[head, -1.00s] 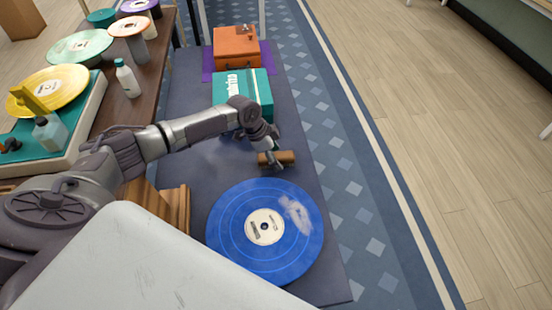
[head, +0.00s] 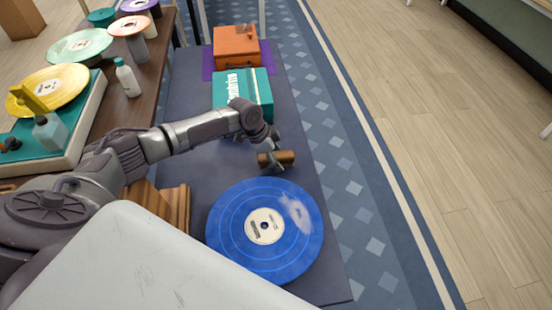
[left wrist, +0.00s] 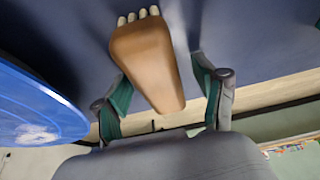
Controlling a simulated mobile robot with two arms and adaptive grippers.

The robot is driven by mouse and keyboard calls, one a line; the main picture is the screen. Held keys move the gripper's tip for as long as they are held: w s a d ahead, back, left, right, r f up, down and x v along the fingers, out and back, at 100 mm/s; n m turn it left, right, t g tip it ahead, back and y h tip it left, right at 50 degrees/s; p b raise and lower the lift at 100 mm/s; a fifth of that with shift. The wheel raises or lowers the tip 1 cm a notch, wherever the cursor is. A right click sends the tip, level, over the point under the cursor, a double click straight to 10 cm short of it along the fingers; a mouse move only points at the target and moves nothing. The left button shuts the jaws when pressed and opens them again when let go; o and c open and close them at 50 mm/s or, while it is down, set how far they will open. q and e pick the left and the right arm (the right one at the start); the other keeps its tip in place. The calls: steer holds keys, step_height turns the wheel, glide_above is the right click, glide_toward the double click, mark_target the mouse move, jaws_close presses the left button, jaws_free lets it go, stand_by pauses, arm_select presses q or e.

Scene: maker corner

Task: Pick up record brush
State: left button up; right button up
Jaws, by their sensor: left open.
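The record brush (head: 280,158) is a brown wooden block lying on the dark grey table just behind the blue record. In the left wrist view the brush (left wrist: 147,62) shows pale bristle tufts at its far end. My left gripper (head: 271,155) is at the brush, reaching down from above. In the left wrist view its two green-padded fingers (left wrist: 163,88) are spread, one on each side of the brush. Gaps show between the pads and the wood, so the brush is not gripped. My right gripper is not in view.
A blue record (head: 238,228) with a pale smudge lies in front of the brush. A teal box (head: 258,92) and an orange case (head: 236,48) stand behind. A wooden stand (head: 172,205) is at left. The dark grey table (head: 318,235) is bare right of the record.

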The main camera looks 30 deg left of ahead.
mark_target(286, 156)
arm_select(q)
steer(key=c, duration=1.3)
steer(key=shift+o, duration=0.2)
steer(key=shift+r, duration=0.1)
steer(key=shift+r, duration=0.5)
steer(key=r, duration=0.2)
steer(key=d+r, duration=0.1)
steer(key=r, duration=0.1)
steer(key=shift+d, duration=0.15)
steer(key=s+d+r, duration=0.1)
steer(key=d+r, duration=0.5)
steer(key=d, duration=0.4)
steer(key=shift+s+d+r+b, duration=0.15)
steer(key=shift+s+r+b, duration=0.05)
steer(key=shift+b, duration=0.15)
